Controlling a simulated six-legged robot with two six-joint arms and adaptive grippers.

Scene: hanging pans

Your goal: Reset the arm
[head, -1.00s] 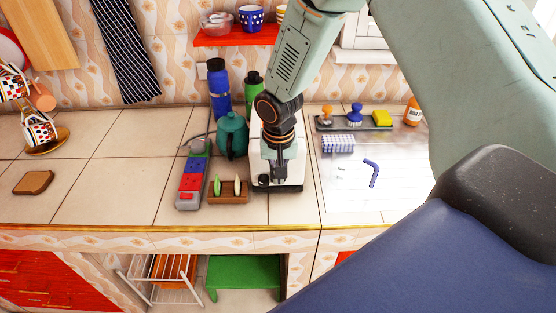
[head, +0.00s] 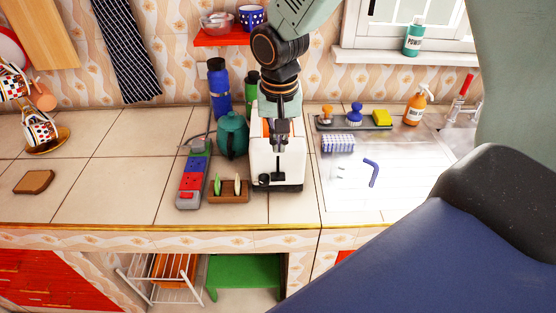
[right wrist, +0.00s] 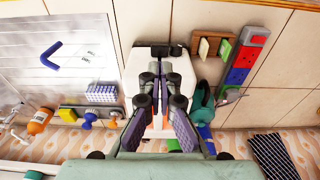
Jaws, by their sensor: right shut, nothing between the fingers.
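My right gripper (head: 283,143) comes down from the top of the head view and hangs in front of the upper part of the white toaster-like appliance (head: 290,172). Its fingers are together and empty. In the right wrist view the gripper (right wrist: 160,80) points at the same white appliance (right wrist: 134,75), with its fingers overlapping it. I cannot tell the exact gap between fingertips and appliance. Orange patches show beside the fingers. My left gripper is out of view.
A teal kettle (head: 232,135), blue bottle (head: 219,92), power strip (head: 190,184) and small wooden rack (head: 229,191) stand left of the appliance. A brush tray (head: 340,125), orange spray bottle (head: 415,108) and sink are to the right. A red shelf (head: 230,38) hangs above. The left counter is mostly clear.

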